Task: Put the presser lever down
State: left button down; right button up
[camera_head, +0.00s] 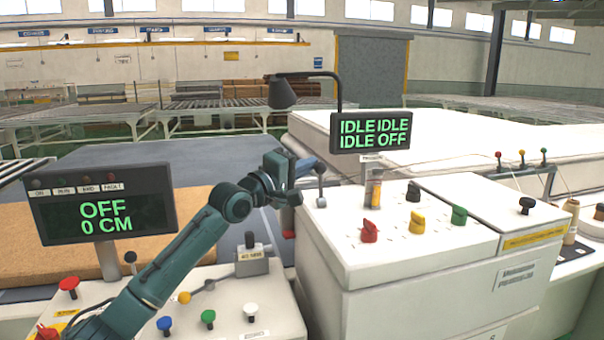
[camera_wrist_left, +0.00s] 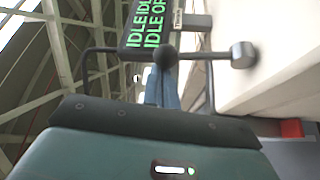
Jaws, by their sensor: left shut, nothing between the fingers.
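The presser lever (camera_head: 321,186) appears as a short grey metal lever at the left side of the white machine cabinet. My left gripper (camera_head: 310,166) is shut and empty, with its fingertips close beside the lever's upper end. In the left wrist view, the blue-grey fingers (camera_wrist_left: 161,88) are together and point at a dark round knob. A rod runs from this knob to a grey metal end (camera_wrist_left: 243,55) on the right. I cannot tell whether the fingers touch the lever. My right gripper is not in view.
The cabinet (camera_head: 400,270) carries red, yellow, green and black knobs and an IDLE/OFF display (camera_head: 371,131). A second display (camera_head: 104,211) reads OFF 0 CM above a left panel with coloured buttons. A black lamp (camera_head: 282,94) stands behind the gripper. A white mattress (camera_head: 450,135) lies behind the cabinet.

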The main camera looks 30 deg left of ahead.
pick_arm(q)
jog(key=m+b, duration=0.1)
jog(key=s+d+m+t, duration=0.1)
jog(key=m, duration=0.1)
jog(key=shift+s+d+f+h+b, duration=0.1)
jog(key=shift+s+d+h+b, duration=0.05)
jog(key=shift+d+h+b, duration=0.2)
jog(key=m+h, duration=0.1)
jog(key=s+d+m+t+h+b, duration=0.1)
jog(key=m, duration=0.1)
jog(key=shift+s+d+m, duration=0.15)
jog(key=shift+d+m, duration=0.05)
jog(key=shift+m, duration=0.1)
jog(key=shift+s+d, duration=0.3)
jog(key=shift+d, duration=0.05)
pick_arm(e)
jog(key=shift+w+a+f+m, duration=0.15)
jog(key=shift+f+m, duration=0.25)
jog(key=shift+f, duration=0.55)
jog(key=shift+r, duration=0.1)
